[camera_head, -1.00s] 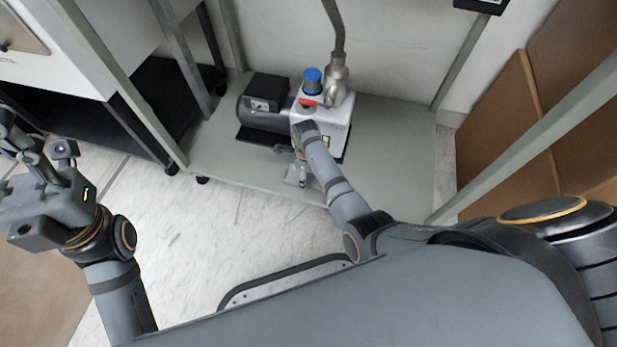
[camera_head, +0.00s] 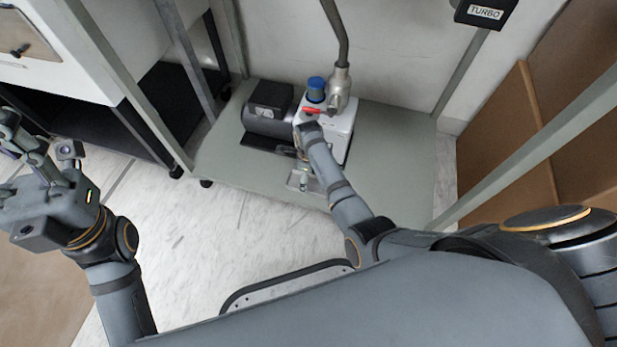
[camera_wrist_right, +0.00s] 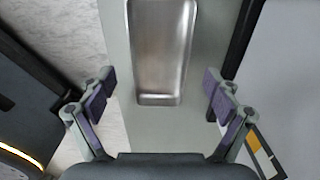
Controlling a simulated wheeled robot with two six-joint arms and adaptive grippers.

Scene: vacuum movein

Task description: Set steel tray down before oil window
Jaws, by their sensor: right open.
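The shiny steel tray (camera_head: 300,183) lies on the green-grey shelf in front of the pump. In the right wrist view the tray (camera_wrist_right: 160,45) is a long shallow dish with its near end in front of the fingers. My right gripper (camera_head: 303,163) is beside the pump front, partly hidden by its own wrist. The white pump (camera_head: 343,123) has a blue cap. I cannot make out its oil window. My left gripper (camera_head: 25,150) is at the far left, its jaw gap unclear.
The shelf (camera_head: 400,165) is bare right of the pump. A black motor (camera_head: 270,108) adjoins the pump on the left, and a metal hose (camera_head: 340,60) rises from it. Frame posts flank the shelf. Brown boards (camera_head: 510,140) lean at right. A TURBO sign (camera_head: 485,12) hangs above.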

